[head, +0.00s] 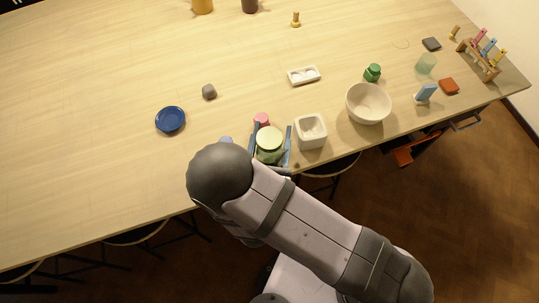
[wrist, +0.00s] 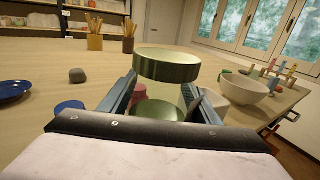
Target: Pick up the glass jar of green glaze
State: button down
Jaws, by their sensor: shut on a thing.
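The glass jar of green glaze (head: 269,141) has a wide pale-green top and stands near the table's front edge in the head view. In the wrist view its metallic olive lid (wrist: 167,64) is at the centre, with the clear body below and green glaze low inside. My gripper (head: 272,128) has one finger on each side of the jar and is shut on it. In the wrist view the gripper (wrist: 161,84) shows its fingers along the jar's sides. The jar looks upright. Its base is hidden, so I cannot tell whether it touches the table.
A pink item (head: 262,119) is close behind the jar. A white square container (head: 311,131) stands close on the right, with a cream bowl (head: 368,104) beyond. A small green bottle (head: 373,72) is behind the bowl. A blue dish (head: 170,120) is left; table between is mostly clear.

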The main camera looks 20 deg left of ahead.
jog(key=shift+r, duration=0.25)
jog(key=shift+r+b, duration=0.85)
jog(key=shift+r, duration=4)
